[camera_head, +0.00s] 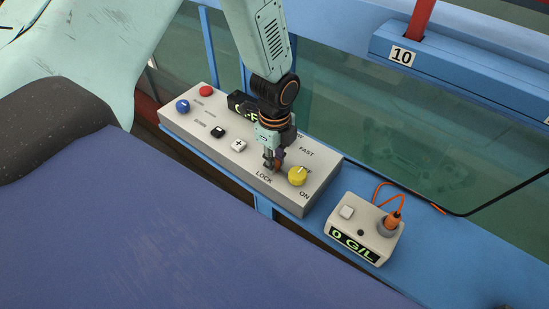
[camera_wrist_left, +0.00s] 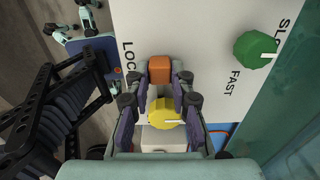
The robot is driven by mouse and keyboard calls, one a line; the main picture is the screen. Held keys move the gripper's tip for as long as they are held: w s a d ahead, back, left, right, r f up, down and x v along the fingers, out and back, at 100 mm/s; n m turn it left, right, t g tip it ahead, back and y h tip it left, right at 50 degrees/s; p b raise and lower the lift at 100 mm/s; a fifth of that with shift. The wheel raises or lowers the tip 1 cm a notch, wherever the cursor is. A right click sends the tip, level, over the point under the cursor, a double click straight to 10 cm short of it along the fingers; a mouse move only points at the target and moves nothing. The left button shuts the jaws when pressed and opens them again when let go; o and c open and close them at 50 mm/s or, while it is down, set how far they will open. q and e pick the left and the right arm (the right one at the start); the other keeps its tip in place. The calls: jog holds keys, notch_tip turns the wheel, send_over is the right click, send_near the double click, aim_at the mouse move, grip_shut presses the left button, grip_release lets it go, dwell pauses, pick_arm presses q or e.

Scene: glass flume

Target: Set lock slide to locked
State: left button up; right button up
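The lock slide is a small orange block (camera_wrist_left: 160,69) beside the word LOCK on the light grey control panel (camera_head: 184,120). In the head view the block is mostly hidden by my left gripper (camera_head: 273,163), which points down at the panel beside the yellow knob (camera_head: 298,175). In the left wrist view my left gripper (camera_wrist_left: 160,88) has its fingers apart, one on each side of the orange block. I cannot tell whether either fingertip touches it. The yellow knob (camera_wrist_left: 160,115) shows between the fingers. My right gripper is not in view.
The panel also carries a blue knob (camera_head: 182,106), a red button (camera_head: 206,90), a black switch (camera_head: 217,132), a white plus button (camera_head: 238,145) and a green knob (camera_wrist_left: 255,49). A meter box (camera_head: 362,230) reading 0 G/L stands to the right. Flume glass (camera_head: 420,150) lies behind.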

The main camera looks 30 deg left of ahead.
pick_arm(q)
jog(key=o, duration=0.5)
jog(key=shift+d, duration=0.2)
jog(key=shift+a, duration=0.1)
jog(key=shift+a, duration=0.15)
notch_tip(320, 180, up, 12)
dwell(0.4)
